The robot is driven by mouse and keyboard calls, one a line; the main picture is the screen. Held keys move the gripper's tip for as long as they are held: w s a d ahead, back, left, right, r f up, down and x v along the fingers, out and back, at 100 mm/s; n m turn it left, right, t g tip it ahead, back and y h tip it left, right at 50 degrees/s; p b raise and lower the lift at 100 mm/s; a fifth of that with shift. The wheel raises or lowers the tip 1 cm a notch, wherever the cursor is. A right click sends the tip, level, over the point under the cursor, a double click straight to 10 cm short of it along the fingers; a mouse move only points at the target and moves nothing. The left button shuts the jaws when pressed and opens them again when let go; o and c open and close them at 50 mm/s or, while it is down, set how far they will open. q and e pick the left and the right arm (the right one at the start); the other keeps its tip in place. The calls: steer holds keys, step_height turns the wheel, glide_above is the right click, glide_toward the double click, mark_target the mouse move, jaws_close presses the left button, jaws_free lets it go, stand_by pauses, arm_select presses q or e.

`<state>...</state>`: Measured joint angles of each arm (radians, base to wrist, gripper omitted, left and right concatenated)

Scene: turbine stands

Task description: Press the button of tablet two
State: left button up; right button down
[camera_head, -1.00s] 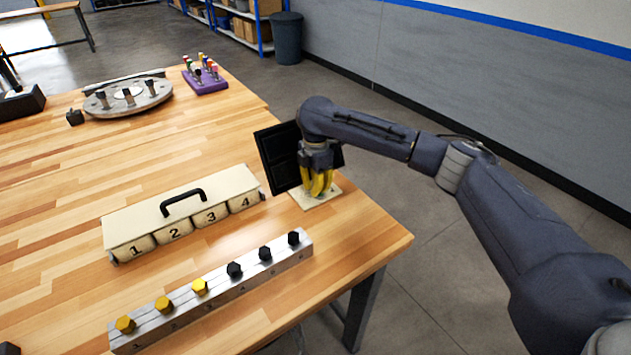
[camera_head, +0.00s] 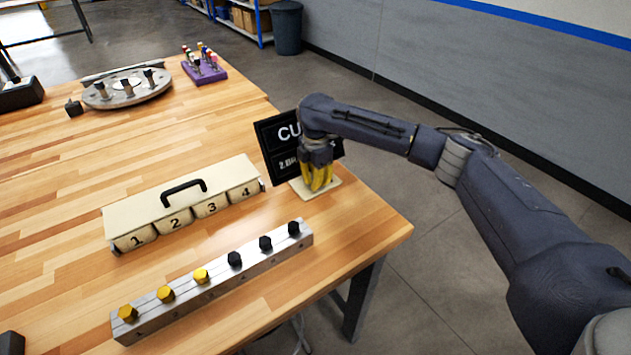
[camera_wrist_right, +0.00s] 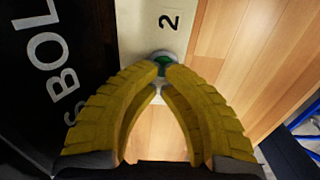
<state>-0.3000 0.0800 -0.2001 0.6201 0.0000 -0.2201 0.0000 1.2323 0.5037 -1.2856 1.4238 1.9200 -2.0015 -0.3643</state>
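Tablet two is a black panel (camera_head: 279,153) standing near the table's right edge. Its screen shows white text, partly hidden behind my right gripper. Its pale base (camera_head: 331,184) carries the figure 2 in the right wrist view (camera_wrist_right: 168,20). A green button (camera_wrist_right: 163,64) in a light ring sits on that base, partly covered by the fingertips. My right gripper (camera_head: 318,189) has yellow fingers pointing down, with the tips together at the button; they also show in the right wrist view (camera_wrist_right: 163,74). Nothing shows between them. My left gripper is out of view.
A cream box (camera_head: 150,210) with compartments numbered 1 to 4 stands left of the tablet. A metal rail (camera_head: 222,285) with yellow and black hex bolts lies in front. A round grey plate (camera_head: 120,97) and a purple stand (camera_head: 207,75) are farther back. The left tabletop is mostly clear.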

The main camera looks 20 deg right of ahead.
step_height(320, 180, up, 14)
stand_by(0.6)
stand_by(0.5)
